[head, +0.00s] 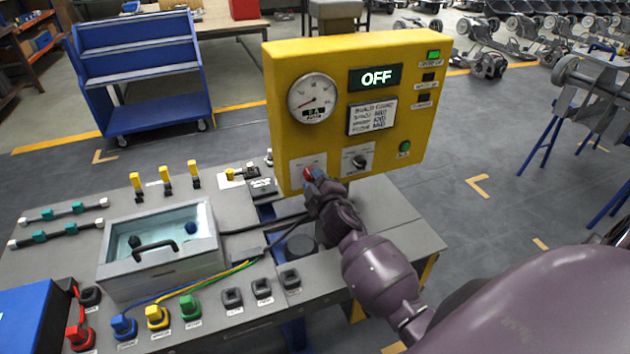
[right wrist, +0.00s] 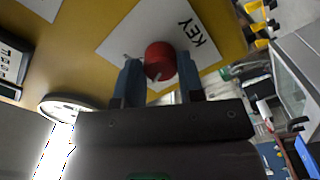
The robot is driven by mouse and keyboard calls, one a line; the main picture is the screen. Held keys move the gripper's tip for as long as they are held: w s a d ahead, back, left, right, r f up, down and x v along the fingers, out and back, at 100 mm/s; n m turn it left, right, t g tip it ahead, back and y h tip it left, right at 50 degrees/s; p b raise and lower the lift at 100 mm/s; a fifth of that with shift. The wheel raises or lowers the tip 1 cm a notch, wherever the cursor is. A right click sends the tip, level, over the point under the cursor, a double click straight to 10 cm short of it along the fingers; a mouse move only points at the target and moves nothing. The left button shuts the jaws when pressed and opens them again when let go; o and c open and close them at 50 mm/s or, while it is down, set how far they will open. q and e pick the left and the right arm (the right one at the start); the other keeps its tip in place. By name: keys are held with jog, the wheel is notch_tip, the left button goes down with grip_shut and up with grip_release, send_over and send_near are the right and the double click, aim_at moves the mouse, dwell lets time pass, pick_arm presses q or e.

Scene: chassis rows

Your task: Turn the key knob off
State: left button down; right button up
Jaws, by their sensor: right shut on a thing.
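The red key knob (right wrist: 160,62) sits on a white plate marked KEY (right wrist: 197,33) on the yellow panel. In the right wrist view my right gripper (right wrist: 158,80) has one blue-grey finger on each side of the knob and is shut on it. In the head view the knob (head: 309,173) shows at the panel's lower left, partly hidden by my right gripper (head: 313,183). The yellow control box (head: 350,55) has a display (head: 376,77) that reads OFF. My left gripper is not in view.
A round gauge (head: 313,97), a black selector knob (head: 359,161) and a green button (head: 404,147) are on the box. The grey table (head: 390,220) holds a clear-lidded case (head: 160,270) and several coloured connectors. A blue cart (head: 140,70) stands behind.

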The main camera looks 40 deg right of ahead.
jog(key=shift+n, duration=0.6)
jog(key=o, duration=0.9)
jog(key=shift+s, duration=0.1)
jog(key=v, duration=1)
jog(key=shift+s, duration=0.3)
